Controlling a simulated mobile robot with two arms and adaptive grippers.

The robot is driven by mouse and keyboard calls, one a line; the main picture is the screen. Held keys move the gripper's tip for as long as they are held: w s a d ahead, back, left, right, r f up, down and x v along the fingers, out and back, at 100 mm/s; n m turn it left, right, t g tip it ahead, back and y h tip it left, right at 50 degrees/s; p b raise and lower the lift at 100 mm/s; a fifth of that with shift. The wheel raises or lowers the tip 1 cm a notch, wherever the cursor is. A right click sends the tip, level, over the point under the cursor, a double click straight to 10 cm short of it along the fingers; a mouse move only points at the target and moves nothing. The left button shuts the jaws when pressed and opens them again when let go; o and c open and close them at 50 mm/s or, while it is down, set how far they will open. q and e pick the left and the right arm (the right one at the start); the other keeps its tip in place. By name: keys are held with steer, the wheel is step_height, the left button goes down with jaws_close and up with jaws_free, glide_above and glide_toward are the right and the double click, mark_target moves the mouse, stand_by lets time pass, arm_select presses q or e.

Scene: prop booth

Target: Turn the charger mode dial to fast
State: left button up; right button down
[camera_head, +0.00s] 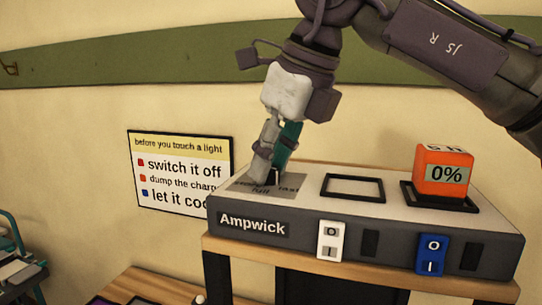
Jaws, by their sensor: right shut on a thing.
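The Ampwick charger (352,232) is a grey-topped box with a dark front. On its left top is a label plate (254,195) with small words, one of which looks like "fast" at its right side. My right gripper (271,172) reaches down from above, shut on the charger mode dial (274,177). Only a small dark part of the dial shows between the fingers, so I cannot tell which word it points to. My left gripper is not in view.
An orange battery (442,172) reading 0% sits in the right bay; the framed bay (352,188) beside it is empty. A white switch (331,240) and a blue switch (431,254) are on the front. A sign (180,172) hangs on the wall behind.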

stand_by(0.5)
steer(key=c, duration=0.8)
jaws_free()
steer(key=shift+c, duration=0.2)
steer(key=shift+r, duration=0.1)
steer(key=v, duration=1.1)
steer(key=shift+d+r, duration=0.15)
steer(key=shift+r, duration=0.25)
steer(key=shift+s, duration=0.1)
